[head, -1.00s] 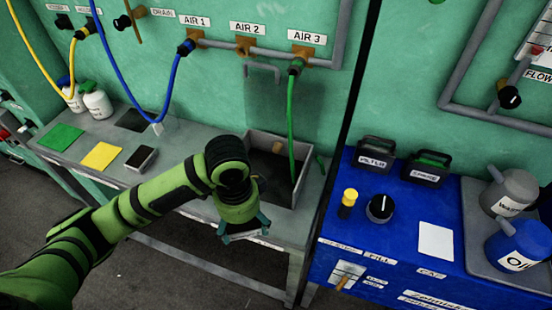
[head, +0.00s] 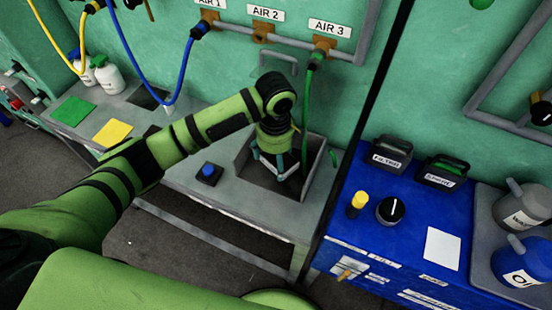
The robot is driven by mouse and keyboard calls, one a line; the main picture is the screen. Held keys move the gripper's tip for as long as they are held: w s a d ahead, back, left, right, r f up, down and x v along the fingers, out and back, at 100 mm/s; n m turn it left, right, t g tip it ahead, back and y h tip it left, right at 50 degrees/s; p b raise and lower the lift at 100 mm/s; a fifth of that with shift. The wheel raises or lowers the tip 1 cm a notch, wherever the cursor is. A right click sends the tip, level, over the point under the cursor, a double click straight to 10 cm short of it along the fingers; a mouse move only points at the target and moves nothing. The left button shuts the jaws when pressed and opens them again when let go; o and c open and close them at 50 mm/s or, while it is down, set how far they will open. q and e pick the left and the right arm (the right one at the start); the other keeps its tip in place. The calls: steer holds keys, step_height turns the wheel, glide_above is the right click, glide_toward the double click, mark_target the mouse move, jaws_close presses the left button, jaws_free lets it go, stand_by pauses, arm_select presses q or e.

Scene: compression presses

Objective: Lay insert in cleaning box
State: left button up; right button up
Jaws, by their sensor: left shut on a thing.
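The cleaning box (head: 318,166) is a grey open-topped box set in the grey bench, with a dark inside. My left gripper (head: 276,170) points down into its opening, with its teal fingers partly below the rim. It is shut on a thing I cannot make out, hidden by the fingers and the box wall. I cannot tell whether that thing touches the box floor. I do not see the insert clearly anywhere. My right gripper is not in view.
A green hose (head: 308,105) hangs into the box close to my gripper. A small dark block with a blue top (head: 209,173) stands on the bench left of the box. Green (head: 73,111) and yellow (head: 112,133) pads lie farther left. A blue cabinet (head: 345,225) stands at right.

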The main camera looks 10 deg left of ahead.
arm_select(q)
steer(key=shift+w+a+f, duration=0.1)
steer(key=shift+w+f, duration=0.25)
steer(key=shift+w, duration=0.25)
steer(key=shift+w+a+f, duration=0.1)
steer(key=shift+w+f, duration=0.2)
steer(key=shift+w, duration=0.3)
step_height(320, 180, down, 3)
steer(key=shift+f+p, duration=0.1)
steer(key=shift+p, duration=0.5)
steer(key=shift+f, duration=0.45)
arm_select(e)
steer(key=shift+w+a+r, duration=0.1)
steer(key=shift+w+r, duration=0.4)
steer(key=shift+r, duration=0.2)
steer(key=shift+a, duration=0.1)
arm_select(q)
steer(key=o, duration=1.4)
steer(key=shift+f, duration=0.15)
steer(key=shift+s, duration=0.1)
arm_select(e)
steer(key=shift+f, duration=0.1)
